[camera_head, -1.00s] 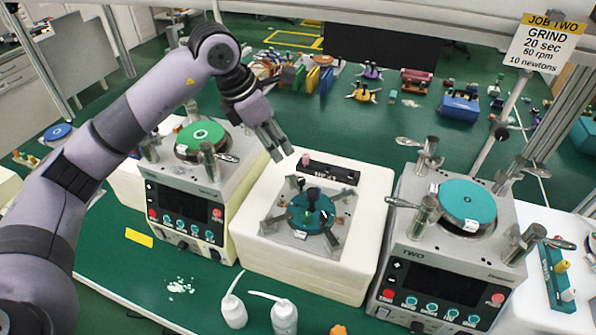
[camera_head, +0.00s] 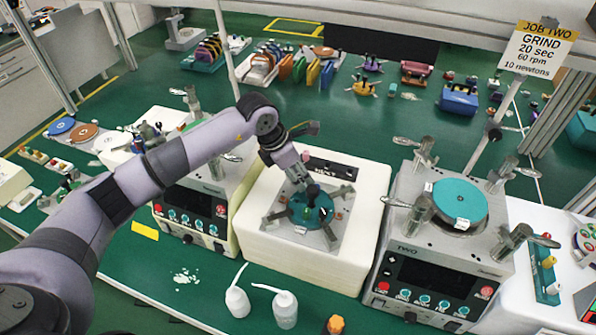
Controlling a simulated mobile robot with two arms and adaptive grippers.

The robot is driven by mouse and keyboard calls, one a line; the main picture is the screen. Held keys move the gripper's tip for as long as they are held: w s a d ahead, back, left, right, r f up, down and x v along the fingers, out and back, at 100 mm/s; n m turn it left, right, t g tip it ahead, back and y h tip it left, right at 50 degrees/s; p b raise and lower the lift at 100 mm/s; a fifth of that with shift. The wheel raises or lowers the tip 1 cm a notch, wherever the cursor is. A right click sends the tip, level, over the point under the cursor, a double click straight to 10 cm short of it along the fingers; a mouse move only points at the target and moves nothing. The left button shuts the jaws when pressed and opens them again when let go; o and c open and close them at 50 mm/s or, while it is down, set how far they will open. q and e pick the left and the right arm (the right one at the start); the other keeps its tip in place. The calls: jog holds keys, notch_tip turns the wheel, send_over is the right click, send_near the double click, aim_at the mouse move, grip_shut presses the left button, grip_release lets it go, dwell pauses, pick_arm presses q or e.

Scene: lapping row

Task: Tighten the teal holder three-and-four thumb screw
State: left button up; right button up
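The teal holder (camera_head: 297,213) sits on a grey plate with several radiating arms, on top of the white block (camera_head: 262,232) in the middle. Dark and coloured knobs stand on it, too small to tell which is the three-and-four thumb screw. My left gripper (camera_head: 307,182) reaches down from the upper left, its fingertips at the back of the holder by a dark knob. Whether the fingers touch or grip the knob cannot be told. My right gripper is out of view.
A lapping machine marked TWO (camera_head: 437,263) with a teal disc (camera_head: 460,203) stands to the right. Another machine (camera_head: 190,215) stands left, partly behind my arm. Two white squeeze bottles (camera_head: 285,310) and an orange-capped bottle (camera_head: 335,325) stand in front. A black label bar (camera_head: 332,168) lies behind the holder.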

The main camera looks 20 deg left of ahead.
pick_arm(q)
jog(key=shift+c, duration=0.3)
grip_shut()
